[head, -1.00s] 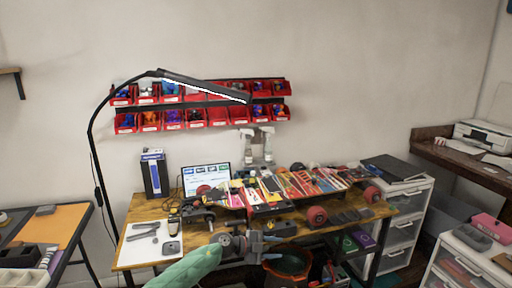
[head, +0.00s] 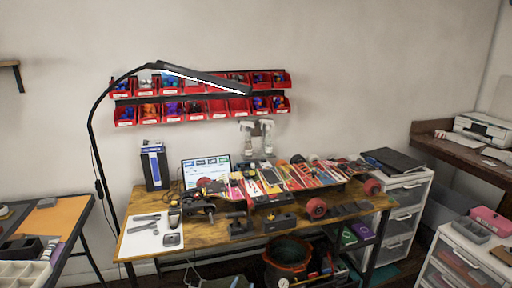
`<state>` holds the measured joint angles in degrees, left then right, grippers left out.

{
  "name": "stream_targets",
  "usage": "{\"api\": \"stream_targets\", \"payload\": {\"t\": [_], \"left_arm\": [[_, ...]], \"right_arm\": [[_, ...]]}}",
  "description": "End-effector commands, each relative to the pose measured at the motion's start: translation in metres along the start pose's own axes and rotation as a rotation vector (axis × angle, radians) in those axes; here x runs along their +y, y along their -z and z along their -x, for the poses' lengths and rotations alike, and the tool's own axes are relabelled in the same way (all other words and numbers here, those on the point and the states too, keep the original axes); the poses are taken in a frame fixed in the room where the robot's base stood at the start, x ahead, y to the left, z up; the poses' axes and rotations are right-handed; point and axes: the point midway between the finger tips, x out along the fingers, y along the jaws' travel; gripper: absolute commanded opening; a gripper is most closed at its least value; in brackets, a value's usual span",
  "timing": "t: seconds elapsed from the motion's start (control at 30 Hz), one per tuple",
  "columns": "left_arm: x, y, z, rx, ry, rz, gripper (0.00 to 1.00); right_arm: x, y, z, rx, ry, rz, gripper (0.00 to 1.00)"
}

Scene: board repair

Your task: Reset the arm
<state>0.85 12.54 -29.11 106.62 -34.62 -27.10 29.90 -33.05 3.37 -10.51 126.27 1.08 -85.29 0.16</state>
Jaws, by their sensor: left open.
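My left arm is low at the bottom edge of the head view, and only a sliver of it shows. My left gripper (head: 283,283) is mostly cut off there, in front of the workbench; it is open, and I see nothing held in it. My right gripper is out of view. Dark blocks (head: 280,221) sit at the bench's front edge.
A black lamp (head: 205,79) arches over the bench in front of red parts bins (head: 215,108). A dark bucket (head: 287,255) stands below; white drawers are right.

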Motion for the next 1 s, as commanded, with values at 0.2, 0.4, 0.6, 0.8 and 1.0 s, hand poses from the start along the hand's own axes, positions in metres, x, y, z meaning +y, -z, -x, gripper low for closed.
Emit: {"api": "stream_targets", "payload": {"t": [0.2,0.4,0.6,0.8,1.0], "left_arm": [[-0.005,-0.081,0.072,-0.325,0.063,0.104,0.41],[0.002,-0.148,0.155,-0.638,0.053,0.178,0.41],[0.017,-0.197,0.254,-0.94,-0.024,0.244,0.41],[0.032,-0.22,0.342,-1.173,-0.135,0.292,0.41],[0.04,-0.225,0.383,-1.273,-0.2,0.312,0.41]], "right_arm": [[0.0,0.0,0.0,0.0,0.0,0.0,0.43],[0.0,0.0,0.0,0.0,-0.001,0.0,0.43],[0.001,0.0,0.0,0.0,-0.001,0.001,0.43],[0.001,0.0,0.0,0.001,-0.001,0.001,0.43],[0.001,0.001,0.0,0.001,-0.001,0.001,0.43]]}}
